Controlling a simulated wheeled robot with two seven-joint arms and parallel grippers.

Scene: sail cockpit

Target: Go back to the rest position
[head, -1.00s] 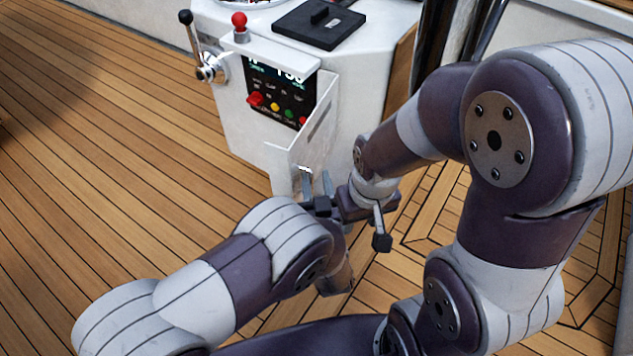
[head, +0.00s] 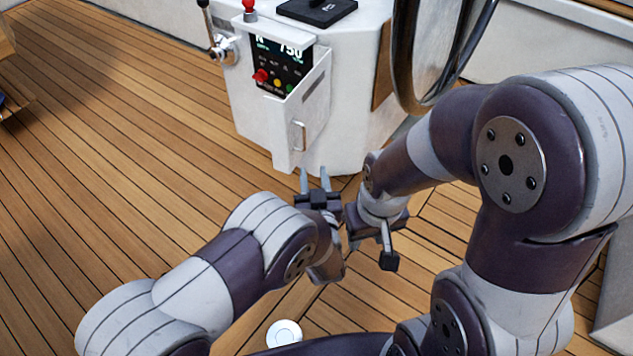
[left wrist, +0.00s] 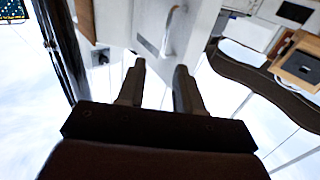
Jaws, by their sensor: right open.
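My left gripper (head: 314,180) points away from me, low in front of the white console. Its two grey fingers are apart with nothing between them. The left wrist view also shows its two fingers apart (left wrist: 160,85), with a white panel and handle beyond them. My right gripper (head: 370,248) hangs beside it, to the right, at the end of the bent right arm. Its jaws are open and I see nothing held. Part of it is hidden by its own wrist.
The white console (head: 350,120) stands ahead with a display and coloured buttons (head: 275,80), a white panel with a handle (head: 299,137), and a lever (head: 222,45). A white disc (head: 284,333) lies low. Teak deck (head: 110,150) is open at left.

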